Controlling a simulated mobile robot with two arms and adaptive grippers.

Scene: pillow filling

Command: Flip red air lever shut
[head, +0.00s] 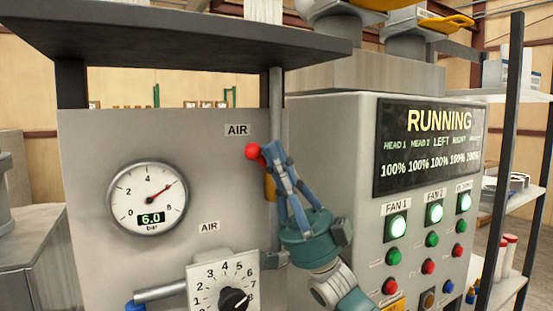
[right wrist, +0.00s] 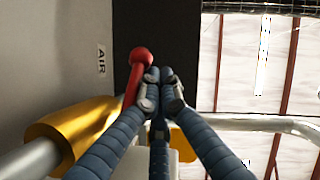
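The red air lever shows in the head view as a red ball knob (head: 253,151) beside the upper AIR label (head: 237,130). In the right wrist view the lever (right wrist: 140,58) is a red handle with a round end, rising beside the yellow valve body (right wrist: 75,128). My right gripper (head: 270,152) is at the lever, just right of the knob. In the wrist view its fingertips (right wrist: 160,75) are together, with the lever outside them on the left, close to or touching the left finger; I cannot tell which. My left gripper is not in view.
A grey pipe (head: 276,95) runs up behind the gripper. A dark shelf (head: 180,32) overhangs the panel. A round gauge (head: 148,201) reads 6.0 bar. A dial (head: 233,299) sits below. The control cabinet (head: 335,150) with a RUNNING display (head: 430,148) stands to the right.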

